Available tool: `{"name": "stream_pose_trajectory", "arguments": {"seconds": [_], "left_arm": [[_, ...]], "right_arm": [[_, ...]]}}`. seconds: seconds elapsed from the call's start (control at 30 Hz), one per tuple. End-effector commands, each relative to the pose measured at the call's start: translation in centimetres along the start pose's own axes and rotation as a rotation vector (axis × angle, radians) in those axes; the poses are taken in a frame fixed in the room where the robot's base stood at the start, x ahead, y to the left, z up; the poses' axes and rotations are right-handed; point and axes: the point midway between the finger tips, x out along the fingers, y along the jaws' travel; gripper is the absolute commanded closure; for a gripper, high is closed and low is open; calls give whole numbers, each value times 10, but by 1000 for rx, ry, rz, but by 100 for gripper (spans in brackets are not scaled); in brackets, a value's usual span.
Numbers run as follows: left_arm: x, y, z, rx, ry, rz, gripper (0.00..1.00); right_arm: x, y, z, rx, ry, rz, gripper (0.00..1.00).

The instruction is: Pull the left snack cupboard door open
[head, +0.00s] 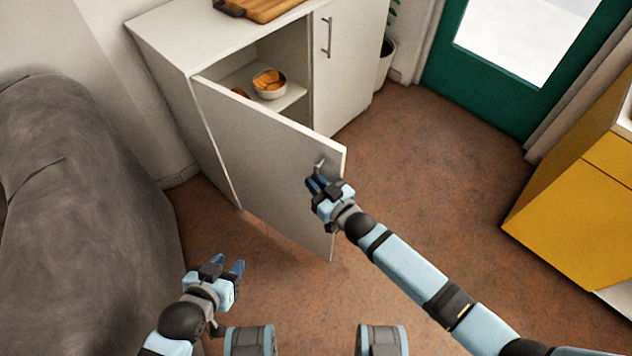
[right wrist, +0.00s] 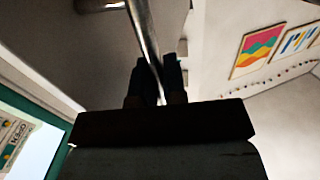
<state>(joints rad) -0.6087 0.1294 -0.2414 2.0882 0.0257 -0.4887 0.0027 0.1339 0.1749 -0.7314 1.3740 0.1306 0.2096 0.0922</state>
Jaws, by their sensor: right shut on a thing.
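The left snack cupboard door (head: 270,160) stands swung open, hinged at its left side, with its free edge out toward me. My right gripper (head: 314,181) is shut on the door's handle (head: 320,166) near the free edge. In the right wrist view the metal bar of the handle (right wrist: 143,35) runs between the dark fingers (right wrist: 156,82). My left gripper (head: 226,266) is open and empty, low over the floor at the left. Inside the cupboard (head: 292,50), a bowl of orange snacks (head: 269,84) sits on a shelf.
The right cupboard door (head: 345,65) is shut. A wooden board (head: 262,8) lies on top. A grey sofa (head: 80,200) stands at the left and a yellow cabinet (head: 580,190) at the right. The brown floor (head: 440,190) between is clear.

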Motion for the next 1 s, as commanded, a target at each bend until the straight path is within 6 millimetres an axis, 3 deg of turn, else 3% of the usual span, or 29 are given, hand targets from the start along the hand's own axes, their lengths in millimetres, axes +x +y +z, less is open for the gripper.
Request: {"name": "stream_pose_trajectory", "arguments": {"seconds": [0.33, 0.37, 0.4, 0.47, 0.77, 1.0], "left_arm": [[0, 2, -3, -8, 6, 0, 61], [0, 2, -4, -8, 7, 0, 61], [0, 2, -4, -8, 8, 0, 61], [0, 2, -4, -8, 8, 0, 61], [-1, 2, -4, -7, 8, 1, 61], [-2, 1, -4, -3, 1, 1, 61]], "right_arm": [[-2, 2, 2, 0, -3, 2, 100], [-2, 2, 2, 0, -3, 2, 84], [-2, 2, 2, 0, -3, 2, 75], [-2, 2, 2, 0, -3, 2, 64], [-3, 1, 1, -1, -2, 1, 64], [-37, 1, 1, -1, -5, 1, 64]]}}
